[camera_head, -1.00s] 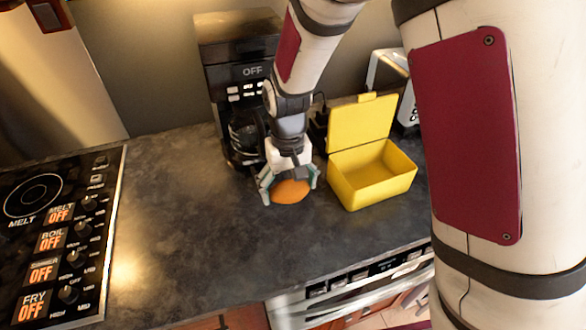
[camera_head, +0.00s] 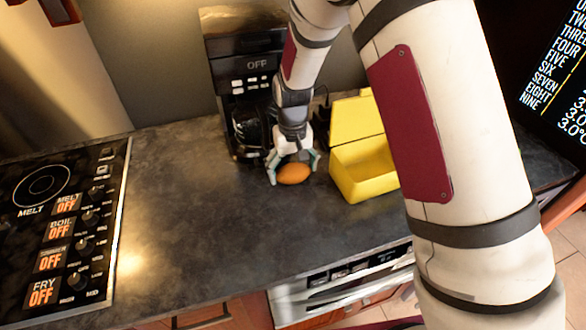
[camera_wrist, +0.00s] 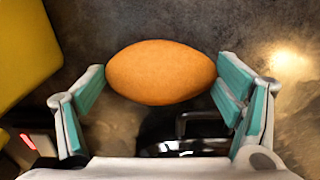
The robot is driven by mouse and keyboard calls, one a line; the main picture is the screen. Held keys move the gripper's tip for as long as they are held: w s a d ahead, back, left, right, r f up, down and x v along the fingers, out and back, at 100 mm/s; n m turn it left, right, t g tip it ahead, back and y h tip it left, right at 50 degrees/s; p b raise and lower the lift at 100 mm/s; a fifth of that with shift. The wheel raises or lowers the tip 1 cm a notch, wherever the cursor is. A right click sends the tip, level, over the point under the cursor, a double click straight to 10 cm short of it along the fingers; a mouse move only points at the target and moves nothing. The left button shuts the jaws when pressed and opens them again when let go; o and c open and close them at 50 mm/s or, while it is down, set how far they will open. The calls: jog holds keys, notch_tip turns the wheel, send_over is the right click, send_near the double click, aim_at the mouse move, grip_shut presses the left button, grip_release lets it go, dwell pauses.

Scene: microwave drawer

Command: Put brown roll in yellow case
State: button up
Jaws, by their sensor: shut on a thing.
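The brown roll (camera_head: 294,174) is an orange-brown oval between the fingers of my gripper (camera_head: 293,178). In the wrist view the roll (camera_wrist: 161,72) spans the gap between the teal finger pads of my gripper (camera_wrist: 160,85), which is shut on it. I cannot tell whether the roll is clear of the counter. The yellow case (camera_head: 362,180) stands open just right of my gripper, with its lid (camera_head: 356,119) raised at the back. My arm hides its right side. A yellow part of the case (camera_wrist: 25,45) shows at the left of the wrist view.
A black coffee maker (camera_head: 243,90) stands behind and left of my gripper. A stove panel (camera_head: 70,225) is at the left. The dark counter (camera_head: 190,220) between them is clear. A black panel with lit text (camera_head: 555,80) is at the right.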

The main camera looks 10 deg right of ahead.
aim_at(293, 167)
jog(key=shift+f, duration=0.15)
jog(key=o, duration=1)
jog(key=shift+o, duration=0.2)
notch_tip(293, 167, up, 13)
jog(key=b, duration=0.1)
jog(key=shift+f+b, duration=0.2)
jog(key=shift+b, duration=0.1)
